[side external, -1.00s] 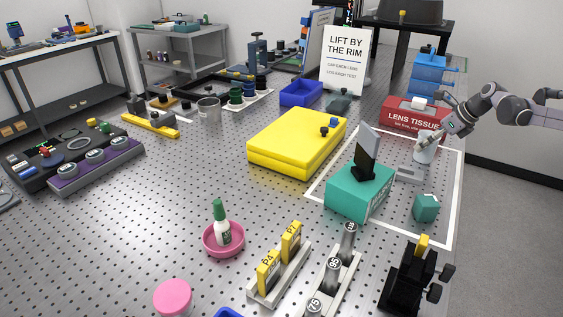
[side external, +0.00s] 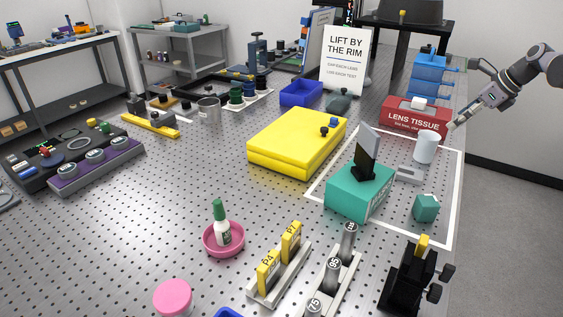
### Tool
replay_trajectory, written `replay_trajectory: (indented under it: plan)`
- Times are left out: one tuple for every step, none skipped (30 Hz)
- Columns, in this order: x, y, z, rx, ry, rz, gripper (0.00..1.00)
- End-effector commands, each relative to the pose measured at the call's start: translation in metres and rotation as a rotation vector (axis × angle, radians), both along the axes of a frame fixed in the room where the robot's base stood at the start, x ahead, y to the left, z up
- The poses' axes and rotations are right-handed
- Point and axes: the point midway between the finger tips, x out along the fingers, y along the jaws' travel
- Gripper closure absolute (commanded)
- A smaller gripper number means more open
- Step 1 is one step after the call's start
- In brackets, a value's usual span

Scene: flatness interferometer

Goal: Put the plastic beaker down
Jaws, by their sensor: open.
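The plastic beaker, a white cup (side external: 426,148), stands upright on the perforated table inside the white outlined area, near its far right corner. It is just in front of the red lens tissue box. My gripper (side external: 452,126) is open, to the right of and a little above the beaker's rim, apart from it. Nothing shows between its fingers. The beaker is in full view.
The red lens tissue box (side external: 414,116) stands behind the beaker. A teal block with a dark upright plate (side external: 358,190), a small grey block (side external: 409,174) and a teal cube (side external: 426,208) are nearer. A yellow case (side external: 296,143) lies left. The table's right edge is close.

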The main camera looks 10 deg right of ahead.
Motion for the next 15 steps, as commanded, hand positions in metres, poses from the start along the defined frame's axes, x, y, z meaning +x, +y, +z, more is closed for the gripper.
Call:
replay_trajectory:
  plan:
    - [-0.008,0.011,0.005,-0.040,-0.013,0.060,0.19]
    - [-0.014,0.017,0.007,-0.072,-0.024,0.104,0.19]
    - [-0.022,0.026,0.011,-0.120,-0.041,0.170,0.19]
    - [-0.030,0.034,0.013,-0.161,-0.054,0.226,0.19]
    - [-0.038,0.041,0.015,-0.203,-0.068,0.285,0.19]
    - [-0.049,0.051,0.018,-0.261,-0.086,0.367,0.19]
    - [-0.058,0.059,0.019,-0.305,-0.100,0.429,0.19]
    - [-0.066,0.065,0.020,-0.349,-0.115,0.490,0.19]
    - [-0.078,0.074,0.021,-0.407,-0.131,0.572,0.19]
    - [-0.088,0.080,0.022,-0.450,-0.143,0.634,0.19]
    - [-0.097,0.087,0.022,-0.494,-0.156,0.697,0.19]
    - [-0.109,0.095,0.021,-0.552,-0.174,0.780,0.19]
    - [-0.119,0.100,0.020,-0.596,-0.184,0.843,0.19]
    - [-0.129,0.106,0.019,-0.638,-0.196,0.907,0.19]
    - [-0.142,0.112,0.017,-0.697,-0.212,0.989,0.19]
